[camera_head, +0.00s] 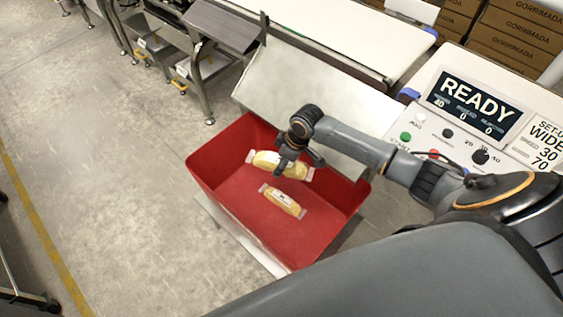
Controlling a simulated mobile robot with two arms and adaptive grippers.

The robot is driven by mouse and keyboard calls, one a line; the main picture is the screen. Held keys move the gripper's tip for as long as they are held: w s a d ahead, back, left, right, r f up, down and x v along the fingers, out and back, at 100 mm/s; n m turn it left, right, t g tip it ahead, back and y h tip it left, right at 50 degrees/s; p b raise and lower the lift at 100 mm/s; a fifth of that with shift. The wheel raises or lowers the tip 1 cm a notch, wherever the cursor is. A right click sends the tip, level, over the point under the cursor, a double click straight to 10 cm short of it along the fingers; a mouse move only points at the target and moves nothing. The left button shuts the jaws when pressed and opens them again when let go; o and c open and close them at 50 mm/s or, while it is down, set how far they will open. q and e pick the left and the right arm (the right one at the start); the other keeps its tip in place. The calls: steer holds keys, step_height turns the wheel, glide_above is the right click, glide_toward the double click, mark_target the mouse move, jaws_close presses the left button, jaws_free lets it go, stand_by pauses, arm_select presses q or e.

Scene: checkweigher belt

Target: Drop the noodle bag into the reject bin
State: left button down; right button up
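A noodle bag (267,159), yellow with clear ends, is at my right gripper (298,163), above the red reject bin (227,155). The gripper's fingers are at either side of the bag and seem shut on it; the far contact is partly hidden. The bag looks larger than a second, similar bag (283,201) lying on the bin floor, so it appears raised off the floor. My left gripper is not in view.
A pale sloped chute plate (290,85) stands behind the bin. A control panel with a READY screen (474,104) is at the right. A white conveyor (330,35) runs across the back.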

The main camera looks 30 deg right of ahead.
steer(key=shift+f, duration=0.3)
steer(key=o, duration=1.4)
steer(key=shift+o, duration=0.2)
steer(key=v, duration=1.2)
